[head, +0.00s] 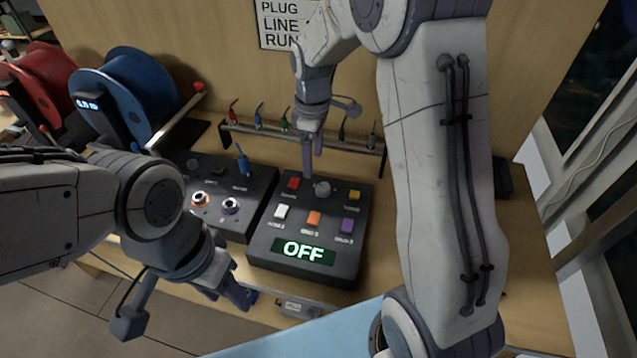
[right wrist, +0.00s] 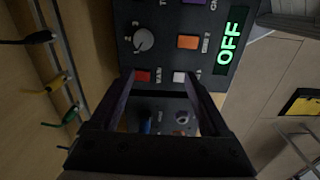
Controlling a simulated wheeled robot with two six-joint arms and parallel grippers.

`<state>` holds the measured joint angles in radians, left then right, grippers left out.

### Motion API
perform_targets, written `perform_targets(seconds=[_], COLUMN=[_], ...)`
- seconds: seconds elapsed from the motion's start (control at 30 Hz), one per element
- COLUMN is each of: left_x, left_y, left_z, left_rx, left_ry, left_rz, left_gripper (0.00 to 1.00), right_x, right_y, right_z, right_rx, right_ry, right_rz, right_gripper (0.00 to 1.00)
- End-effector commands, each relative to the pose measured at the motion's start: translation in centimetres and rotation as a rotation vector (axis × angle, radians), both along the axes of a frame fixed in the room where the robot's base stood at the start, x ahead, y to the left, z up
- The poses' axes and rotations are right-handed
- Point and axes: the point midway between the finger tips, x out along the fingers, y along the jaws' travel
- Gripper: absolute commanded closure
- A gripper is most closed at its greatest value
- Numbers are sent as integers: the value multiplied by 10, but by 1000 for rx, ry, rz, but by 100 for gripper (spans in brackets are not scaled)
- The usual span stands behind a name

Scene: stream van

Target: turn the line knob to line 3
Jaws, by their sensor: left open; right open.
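The line knob (head: 322,188) is a small round grey knob on the black control box (head: 262,248), between a red and a yellow button. In the right wrist view the knob (right wrist: 143,39) shows a pale pointer line and small marks beside it; I cannot read which line it points to. My right gripper (head: 313,165) is open and empty, above the back of the box and close to the knob, apart from it. In its wrist view the knob lies beyond the fingertips (right wrist: 160,77), not between them. My left gripper (head: 238,297) is open and empty at the bench's front edge.
The box's display (head: 304,251) reads OFF; white, orange and purple buttons sit above it. A second black box (head: 213,213) with jacks and a blue lever stands left. A rack of coloured plugs (head: 258,128) runs behind. Red and blue reels (head: 140,88) stand back left.

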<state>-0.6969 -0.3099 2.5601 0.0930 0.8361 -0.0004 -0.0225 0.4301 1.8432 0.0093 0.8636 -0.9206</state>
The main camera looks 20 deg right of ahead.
Motion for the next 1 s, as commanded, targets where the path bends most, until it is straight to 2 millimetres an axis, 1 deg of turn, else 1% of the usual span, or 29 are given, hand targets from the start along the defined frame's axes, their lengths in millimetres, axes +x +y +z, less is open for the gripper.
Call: perform_targets(seconds=[0.03, 0.1, 0.2, 0.33, 0.6, 0.7, 0.8, 1.0], left_x=[0, 0, 0, 0, 0, 0, 0, 0], left_y=[0, 0, 0, 0, 0, 0, 0, 0], left_z=[-4, -5, -5, -2, 4, 6, 7, 7], left_rx=[0, 0, 0, 0, 0, 0, 0, 0], left_ry=[0, 0, 0, 0, 0, 0, 0, 0], left_rz=[0, 0, 0, 0, 0, 0, 0, 0], left_gripper=[50, 50, 50, 50, 50, 50, 50, 50], right_x=[10, 17, 21, 20, 20, 20, 20, 21], right_y=[-16, -28, -34, -33, -32, -32, -32, -32], right_z=[-12, -19, -27, -44, -95, -109, -118, -125], right_rx=[-3, -7, -8, -7, -7, -7, -8, -7], right_ry=[4, 5, 6, 9, 10, 7, 6, 5], right_rz=[8, 25, 38, 41, 41, 41, 40, 40], right_gripper=[20, 20, 20, 20, 20, 20, 20, 20])
